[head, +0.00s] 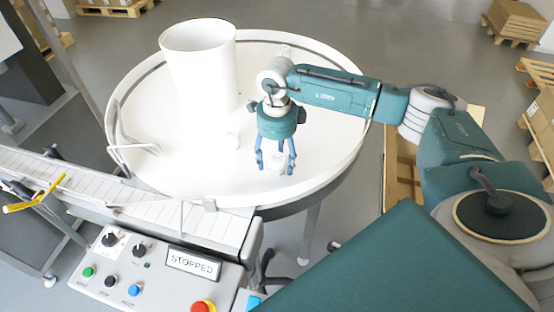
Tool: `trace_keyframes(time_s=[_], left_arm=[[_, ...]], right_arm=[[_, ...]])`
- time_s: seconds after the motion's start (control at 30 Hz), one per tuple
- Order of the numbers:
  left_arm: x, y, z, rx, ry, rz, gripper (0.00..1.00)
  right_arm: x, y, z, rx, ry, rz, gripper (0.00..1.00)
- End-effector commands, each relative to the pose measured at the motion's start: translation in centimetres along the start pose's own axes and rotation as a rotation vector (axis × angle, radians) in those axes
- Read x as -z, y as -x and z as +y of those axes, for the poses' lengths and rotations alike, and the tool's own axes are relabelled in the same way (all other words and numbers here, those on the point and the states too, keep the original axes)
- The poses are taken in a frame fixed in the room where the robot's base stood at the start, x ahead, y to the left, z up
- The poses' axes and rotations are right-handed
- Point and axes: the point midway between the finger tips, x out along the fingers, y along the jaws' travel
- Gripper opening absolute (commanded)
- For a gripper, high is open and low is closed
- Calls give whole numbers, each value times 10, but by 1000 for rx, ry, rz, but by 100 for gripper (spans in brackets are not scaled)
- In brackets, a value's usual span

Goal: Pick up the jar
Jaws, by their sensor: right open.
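A small white jar (278,164) stands on the round white table (190,165), near its front right part. My right gripper (276,168) points down over this jar with its fingers apart on either side of it. Whether the fingers touch the jar cannot be seen. My left gripper is not in view.
A large white bin (200,68) stands at the back left of the table. A raised rim (335,165) rings the table. A conveyor (120,190) and a control panel (160,272) with a "STOPPED" display (193,264) are at the front left. The table's middle is mostly clear.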

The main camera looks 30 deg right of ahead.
Motion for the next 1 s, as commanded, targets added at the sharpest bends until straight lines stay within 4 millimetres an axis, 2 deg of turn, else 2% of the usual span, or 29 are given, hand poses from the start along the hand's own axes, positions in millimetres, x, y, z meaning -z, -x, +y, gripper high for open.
trace_keyframes(time_s=[0.27,0.5,0.83,1.0], left_arm=[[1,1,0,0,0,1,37],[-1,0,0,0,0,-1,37],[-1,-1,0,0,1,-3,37],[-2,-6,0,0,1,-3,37]], right_arm=[[0,-4,0,0,0,-1,60],[0,-4,0,0,0,-1,12],[-1,-1,0,1,0,-2,11],[-1,12,-1,1,0,-5,11]])
